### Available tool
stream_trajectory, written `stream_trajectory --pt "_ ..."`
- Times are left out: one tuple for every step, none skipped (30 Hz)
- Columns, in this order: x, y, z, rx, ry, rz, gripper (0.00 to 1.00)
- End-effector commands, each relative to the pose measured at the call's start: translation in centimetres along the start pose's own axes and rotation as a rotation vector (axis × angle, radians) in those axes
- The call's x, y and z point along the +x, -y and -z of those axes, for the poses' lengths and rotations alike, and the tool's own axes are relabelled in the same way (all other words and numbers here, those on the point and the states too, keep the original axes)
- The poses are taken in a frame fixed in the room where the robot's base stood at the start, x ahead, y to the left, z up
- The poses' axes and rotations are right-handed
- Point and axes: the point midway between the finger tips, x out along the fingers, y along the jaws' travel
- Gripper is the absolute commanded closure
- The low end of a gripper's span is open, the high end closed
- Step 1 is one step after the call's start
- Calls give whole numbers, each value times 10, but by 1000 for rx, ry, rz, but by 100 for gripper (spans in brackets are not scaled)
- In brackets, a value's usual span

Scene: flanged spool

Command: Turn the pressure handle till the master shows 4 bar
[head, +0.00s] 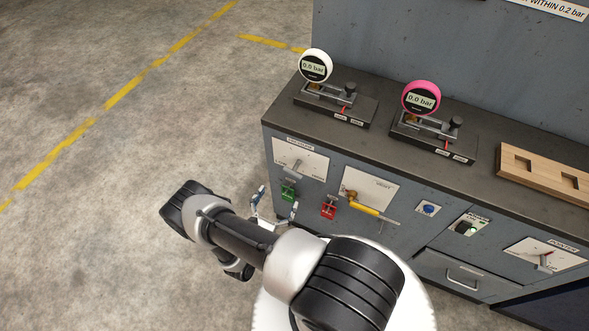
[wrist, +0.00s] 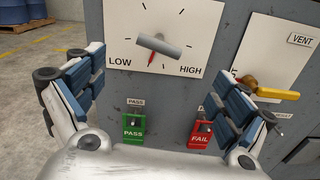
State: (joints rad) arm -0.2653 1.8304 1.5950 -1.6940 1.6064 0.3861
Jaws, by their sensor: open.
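The pressure handle (wrist: 165,46) is a grey bar on a white dial plate marked LOW and HIGH. It lies nearly level, tilted slightly down to the right, and its short red pointer points down between the two words. In the head view the pressure handle (head: 297,164) shows small on the cabinet front. Two round gauges stand on top, one white-rimmed (head: 316,66) and one pink-rimmed (head: 421,98); both read 0.0 bar. I cannot tell which is the master. My gripper (wrist: 173,75) is open and empty, its fingers either side of the handle in view, apart from it.
Below the dial are a green PASS tag (wrist: 133,127) and a red FAIL tag (wrist: 200,135). A yellow vent lever (head: 366,208) sits to the right, with a blue button (head: 428,208) beyond. A wooden block (head: 545,175) lies on top. The floor at left is clear.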

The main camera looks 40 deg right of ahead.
Motion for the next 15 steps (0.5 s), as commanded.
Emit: stream_trajectory --pt "12 2 1 1 2 9 7" --pt "18 2 1 1 1 8 7" --pt "27 2 1 1 1 9 7" --pt "34 2 1 2 1 8 7" --pt "40 2 1 2 1 9 7" --pt "49 2 1 2 2 9 7" --pt "56 2 1 3 2 9 7" --pt "62 2 1 3 2 8 7" --pt "71 2 1 2 1 8 7" --pt "78 2 1 2 1 9 7" --pt "84 2 1 2 1 8 7" --pt "92 2 1 3 1 7 7" --pt "98 2 1 3 2 8 7" --pt "103 1 1 3 1 6 7" --pt "110 2 1 3 2 6 7"
